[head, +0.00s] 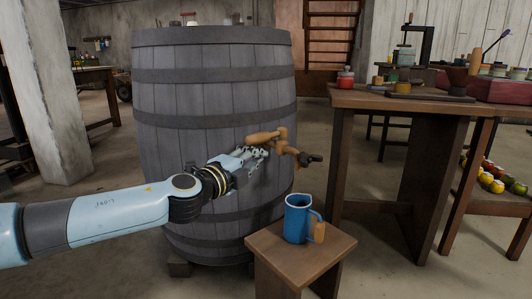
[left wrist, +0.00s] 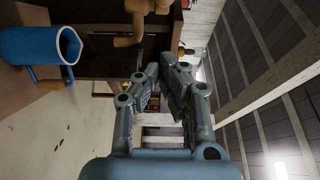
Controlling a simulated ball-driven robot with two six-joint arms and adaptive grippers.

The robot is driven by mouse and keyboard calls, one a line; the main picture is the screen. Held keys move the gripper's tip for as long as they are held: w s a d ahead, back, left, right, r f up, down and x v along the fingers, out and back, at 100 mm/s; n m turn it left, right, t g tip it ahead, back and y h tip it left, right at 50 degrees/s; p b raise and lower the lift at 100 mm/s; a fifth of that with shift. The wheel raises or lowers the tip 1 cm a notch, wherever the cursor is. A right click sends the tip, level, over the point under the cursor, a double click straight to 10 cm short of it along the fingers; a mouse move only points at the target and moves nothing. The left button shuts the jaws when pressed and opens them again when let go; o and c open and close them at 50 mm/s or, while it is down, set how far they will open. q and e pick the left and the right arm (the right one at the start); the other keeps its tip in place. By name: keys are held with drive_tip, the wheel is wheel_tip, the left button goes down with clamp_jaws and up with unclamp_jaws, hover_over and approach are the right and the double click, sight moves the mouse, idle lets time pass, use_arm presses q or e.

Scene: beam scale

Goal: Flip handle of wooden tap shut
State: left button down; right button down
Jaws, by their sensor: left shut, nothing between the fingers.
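The wooden tap (head: 280,140) sticks out from the front of a large grey barrel (head: 200,95). One light wooden arm of the tap points left, and another part runs down right to a dark end. I cannot tell for certain which part is the handle. My left gripper (head: 262,153) is shut and empty, just below and in front of the tap's left arm; whether they touch is unclear. In the left wrist view the shut fingers (left wrist: 162,70) point up the picture, with a part of the tap (left wrist: 133,22) beyond them. My right gripper is out of view.
A blue jug (head: 297,219) with a wooden handle stands on a small wooden stool (head: 265,244) below the tap. A workbench (head: 385,100) with jars and tools stands to the right. A pale pillar (head: 55,90) is at the left. Open floor lies between.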

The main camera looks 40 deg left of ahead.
use_arm(q)
drive_tip(key=shift+s+d, duration=0.2)
drive_tip(key=shift+s, duration=1.55)
